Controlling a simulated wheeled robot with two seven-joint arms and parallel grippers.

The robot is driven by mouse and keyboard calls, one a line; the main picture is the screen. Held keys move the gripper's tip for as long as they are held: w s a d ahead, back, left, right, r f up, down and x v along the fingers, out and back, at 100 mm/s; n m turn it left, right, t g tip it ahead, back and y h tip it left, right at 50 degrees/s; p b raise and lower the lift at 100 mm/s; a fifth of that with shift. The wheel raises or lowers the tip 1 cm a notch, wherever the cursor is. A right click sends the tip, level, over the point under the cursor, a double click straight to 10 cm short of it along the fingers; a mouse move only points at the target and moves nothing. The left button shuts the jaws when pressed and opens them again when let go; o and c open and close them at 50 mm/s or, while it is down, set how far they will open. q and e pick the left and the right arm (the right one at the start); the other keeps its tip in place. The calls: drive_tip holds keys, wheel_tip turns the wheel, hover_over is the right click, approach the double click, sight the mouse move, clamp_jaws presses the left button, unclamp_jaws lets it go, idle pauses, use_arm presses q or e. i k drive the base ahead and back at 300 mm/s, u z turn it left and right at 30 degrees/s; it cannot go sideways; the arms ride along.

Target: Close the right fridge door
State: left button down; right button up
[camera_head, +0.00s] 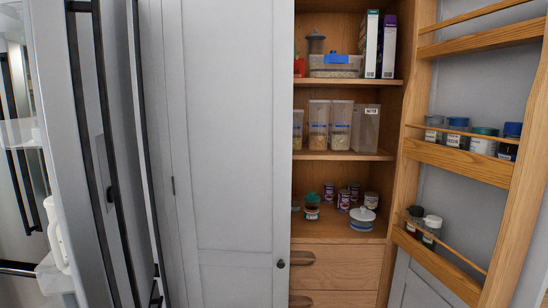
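A grey fridge door (88,130) with long dark vertical handles stands at the left of the head view. It appears to be the right fridge door, swung open, with its edge turned towards me and its outer face towards the right. Its inner side, at the far left, has clear shelf bins and a white jug (56,235). The fridge interior is mostly outside the picture. Neither of my grippers shows in this view.
A closed grey cupboard panel (228,130) with a dark round knob stands right of the fridge. An open wooden pantry (345,155) holds containers, boxes and cans above drawers. Its open door (460,160) with racks of jars takes up the right side.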

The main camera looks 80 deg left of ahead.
sight(78, 51)
drive_tip(key=u, duration=3.55)
drive_tip(key=i, duration=0.5)
drive_tip(key=k, duration=0.5)
drive_tip(key=u, duration=1.9)
drive_tip(key=k, duration=0.75)
drive_tip(key=z, duration=1.15)
drive_tip(key=i, duration=0.55)
